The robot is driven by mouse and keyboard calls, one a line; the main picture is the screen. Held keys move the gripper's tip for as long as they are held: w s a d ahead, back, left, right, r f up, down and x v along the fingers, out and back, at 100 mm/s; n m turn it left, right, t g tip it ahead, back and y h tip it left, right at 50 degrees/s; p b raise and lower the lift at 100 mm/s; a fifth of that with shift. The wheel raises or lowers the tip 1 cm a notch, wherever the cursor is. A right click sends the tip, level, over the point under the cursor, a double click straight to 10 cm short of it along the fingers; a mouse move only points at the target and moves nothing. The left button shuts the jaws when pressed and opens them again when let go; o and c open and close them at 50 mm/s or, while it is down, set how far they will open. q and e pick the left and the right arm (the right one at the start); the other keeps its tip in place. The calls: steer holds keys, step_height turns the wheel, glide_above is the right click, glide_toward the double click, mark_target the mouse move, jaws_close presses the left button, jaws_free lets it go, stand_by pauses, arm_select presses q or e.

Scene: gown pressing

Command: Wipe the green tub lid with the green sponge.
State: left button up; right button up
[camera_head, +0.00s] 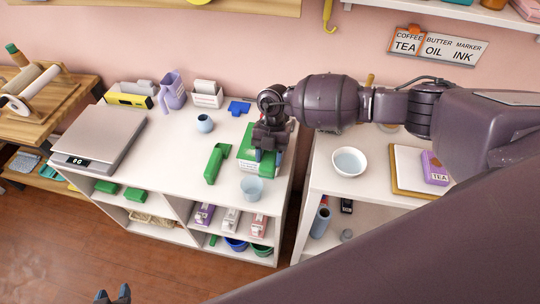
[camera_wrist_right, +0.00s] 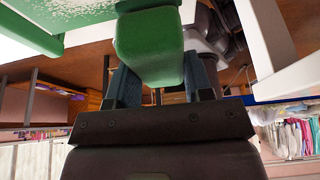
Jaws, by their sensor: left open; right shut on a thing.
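In the head view the sponge is mostly hidden by the gripper. My left gripper (camera_head: 114,296) is open and empty at the bottom edge, low over the floor.
A scale (camera_head: 100,138) stands at left. A gap separates the cabinet from the right one, which bears a white bowl (camera_head: 348,161) and a tea box (camera_head: 435,168).

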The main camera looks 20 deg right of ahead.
arm_select(q)
steer(key=shift+s+f+b, duration=0.4)
steer(key=shift+f+b, duration=0.05)
steer(key=shift+f, duration=0.35)
arm_select(e)
steer(key=w+a, duration=0.2)
steer(key=a, duration=0.1)
steer(key=shift+w+a, duration=0.15)
steer(key=shift+a, duration=0.05)
arm_select(q)
steer(key=shift+w, duration=0.2)
steer(key=shift+f, duration=0.25)
arm_select(e)
steer(key=shift+f, duration=0.55)
arm_select(q)
steer(key=shift+s+f+b, duration=0.15)
steer(key=shift+s+b, duration=0.15)
arm_select(e)
steer(key=shift+a, duration=0.1)
